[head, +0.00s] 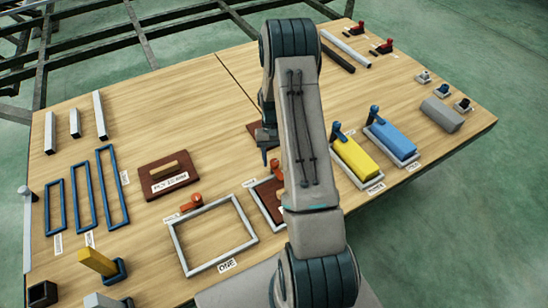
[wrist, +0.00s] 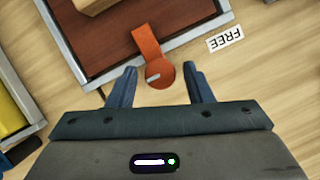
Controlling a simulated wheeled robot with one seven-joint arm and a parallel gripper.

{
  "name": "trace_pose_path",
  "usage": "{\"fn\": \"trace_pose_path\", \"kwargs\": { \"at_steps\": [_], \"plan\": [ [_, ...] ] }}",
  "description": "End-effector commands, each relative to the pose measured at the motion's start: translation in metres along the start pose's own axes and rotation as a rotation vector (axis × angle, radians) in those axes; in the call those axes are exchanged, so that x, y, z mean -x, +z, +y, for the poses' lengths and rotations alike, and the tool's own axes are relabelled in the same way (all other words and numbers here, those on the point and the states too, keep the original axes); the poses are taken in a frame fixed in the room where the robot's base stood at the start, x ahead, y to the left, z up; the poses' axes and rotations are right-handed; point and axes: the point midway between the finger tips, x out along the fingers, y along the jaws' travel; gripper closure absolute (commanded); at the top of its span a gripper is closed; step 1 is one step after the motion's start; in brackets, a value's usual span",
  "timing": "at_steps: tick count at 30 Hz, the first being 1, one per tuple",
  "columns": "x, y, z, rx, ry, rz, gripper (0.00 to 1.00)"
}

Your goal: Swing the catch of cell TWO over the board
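An orange-red catch (wrist: 150,55) sits at the edge of a grey-framed cell (wrist: 195,33) in the wrist view. Its arm crosses the frame rail and its tip lies over the edge of the dark brown board (wrist: 115,40); its round end is outside the rail. My gripper (wrist: 160,70) is open, with one blue finger on each side of the round end, apparently apart from it. In the head view, my arm hides part of this cell (head: 262,205), its catch (head: 279,168) and board; its number label is hidden. My gripper (head: 268,153) is at its far side.
A FREE label (wrist: 225,38) lies beside the cell. Empty frame ONE (head: 178,250) with its own red catch (head: 193,201) is to the left, with a loose brown board (head: 168,175) behind it. Yellow (head: 356,160) and blue (head: 391,140) blocks sit in cells to the right.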

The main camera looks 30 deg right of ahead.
Motion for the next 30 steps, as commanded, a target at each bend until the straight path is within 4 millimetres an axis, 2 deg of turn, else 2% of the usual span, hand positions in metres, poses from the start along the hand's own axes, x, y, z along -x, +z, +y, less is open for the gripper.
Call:
{"fn": "trace_pose_path", "kwargs": {
  "at_steps": [8,13,17,24,30],
  "plan": [
    [0.000,0.000,0.000,-0.001,-0.001,-0.001,0.48],
    [0.012,0.000,0.000,-0.001,-0.001,0.002,0.48],
    [0.037,0.000,0.000,-0.001,0.000,0.004,0.48],
    [0.093,0.000,0.000,-0.001,0.000,0.004,0.48],
    [0.126,0.000,0.000,-0.001,-0.001,0.002,0.48]
  ]
}}
